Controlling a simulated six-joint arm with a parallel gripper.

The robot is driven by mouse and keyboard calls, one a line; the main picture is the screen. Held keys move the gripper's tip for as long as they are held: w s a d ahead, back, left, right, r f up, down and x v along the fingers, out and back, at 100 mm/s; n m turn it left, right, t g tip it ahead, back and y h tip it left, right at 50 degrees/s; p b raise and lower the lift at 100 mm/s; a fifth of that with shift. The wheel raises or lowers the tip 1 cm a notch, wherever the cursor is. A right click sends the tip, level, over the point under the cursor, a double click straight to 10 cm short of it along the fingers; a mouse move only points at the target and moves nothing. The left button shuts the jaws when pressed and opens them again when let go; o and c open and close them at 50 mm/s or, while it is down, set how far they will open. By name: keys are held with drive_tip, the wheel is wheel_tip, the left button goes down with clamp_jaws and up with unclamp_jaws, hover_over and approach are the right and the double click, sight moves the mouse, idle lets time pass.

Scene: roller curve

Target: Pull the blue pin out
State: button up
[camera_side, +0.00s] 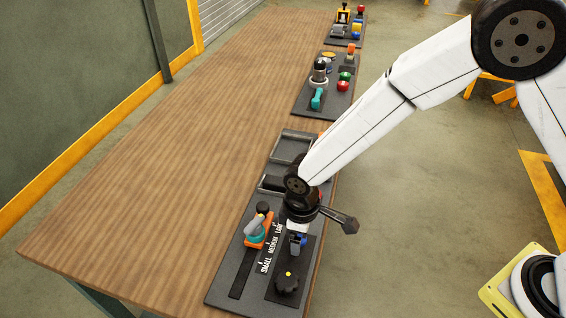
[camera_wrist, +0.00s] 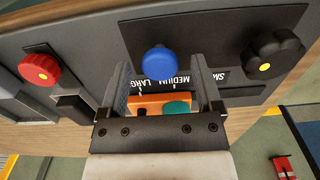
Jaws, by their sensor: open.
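The blue pin's round head (camera_wrist: 160,62) stands out from the dark panel in the wrist view. It lies between the two fingers of my gripper (camera_wrist: 164,72), with gaps to both fingers. My gripper is open and empty. In the side view my gripper (camera_side: 297,238) points down over the panel, close to the black knob. The pin is mostly hidden there by my gripper.
A black knob with a yellow dot (camera_wrist: 272,55) sits right of the pin, and a red knob (camera_wrist: 40,68) far left. An orange and teal slider (camera_side: 258,230) stands beside the size labels. Other panels (camera_side: 325,85) lie farther along the wooden table (camera_side: 170,140).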

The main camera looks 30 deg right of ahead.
clamp_jaws()
idle(0.3)
drive_tip(key=shift+r, duration=1.35)
unclamp_jaws()
